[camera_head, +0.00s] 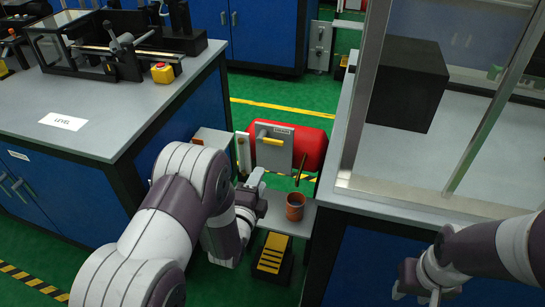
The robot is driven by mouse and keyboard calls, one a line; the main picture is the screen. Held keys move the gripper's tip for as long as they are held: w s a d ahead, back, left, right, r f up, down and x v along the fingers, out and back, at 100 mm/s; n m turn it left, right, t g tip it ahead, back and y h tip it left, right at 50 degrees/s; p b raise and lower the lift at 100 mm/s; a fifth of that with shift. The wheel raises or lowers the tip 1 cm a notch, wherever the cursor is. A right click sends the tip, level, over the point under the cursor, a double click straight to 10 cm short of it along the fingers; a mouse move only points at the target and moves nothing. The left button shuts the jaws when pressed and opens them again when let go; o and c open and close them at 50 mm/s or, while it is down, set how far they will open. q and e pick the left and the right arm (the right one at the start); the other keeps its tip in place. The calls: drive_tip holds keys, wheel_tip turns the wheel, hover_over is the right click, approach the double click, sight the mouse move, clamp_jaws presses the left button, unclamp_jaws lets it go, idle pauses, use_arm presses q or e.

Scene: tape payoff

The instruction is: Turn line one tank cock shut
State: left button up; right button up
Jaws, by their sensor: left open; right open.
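A red tank (312,148) lies low between the two benches, behind a small grey shelf (285,222). A grey plate with a yellow handle (269,141) stands at its front; its small label is too small to read. A thin brass-coloured lever (301,171) points down at the tank's front right and may be the cock; I cannot tell its setting. My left gripper (257,178) is open in front of the plate, left of the lever and apart from it. My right gripper (430,290) is open and empty by the right bench's front.
A brown cup (295,206) stands on the shelf, close right of my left gripper. A black and yellow step block (272,255) is below. The left bench (105,130) and the framed right bench (450,180) flank the narrow gap.

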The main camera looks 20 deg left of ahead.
sight(274, 143)
use_arm(q)
drive_tip(key=shift+m+t, duration=0.4)
drive_tip(key=w, duration=0.4)
drive_tip(key=w+r+b, duration=0.1)
drive_tip(key=w, duration=0.7)
drive_tip(key=shift+w+d+r+b, duration=0.15)
drive_tip(key=shift+w+d+b, duration=0.05)
drive_tip(key=shift+w+b, duration=0.2)
clamp_jaws()
